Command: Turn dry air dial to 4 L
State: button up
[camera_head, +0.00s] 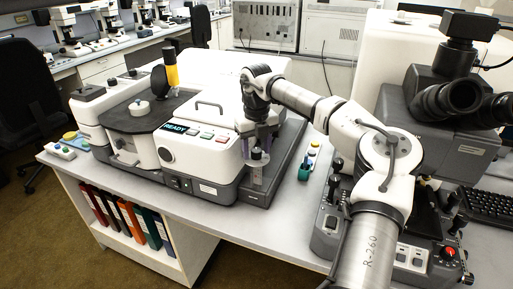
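The white and dark grey instrument (205,150) stands on the bench, with a lit "READY" display (175,128) on its front. At its right front corner is a small upright clear piece, like a flow gauge (258,176), with a dark knob at its top that may be the dry air dial (257,155). My gripper (258,152) points down right at this knob, its fingers beside or around it. Whether the fingers touch or grip the knob is too small to tell. The scale and its reading are not legible.
My arm crosses from the lower right over the bench. A grey control unit (328,222) and the microscope's black eyepieces (455,97) stand to the right. The bench front (215,207) is clear.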

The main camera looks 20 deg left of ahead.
aim_at(257, 150)
notch_tip(257, 150, up, 14)
jog(key=b, duration=0.1)
jog(key=shift+b, duration=0.3)
jog(key=shift+f, duration=0.1)
dwell(0.4)
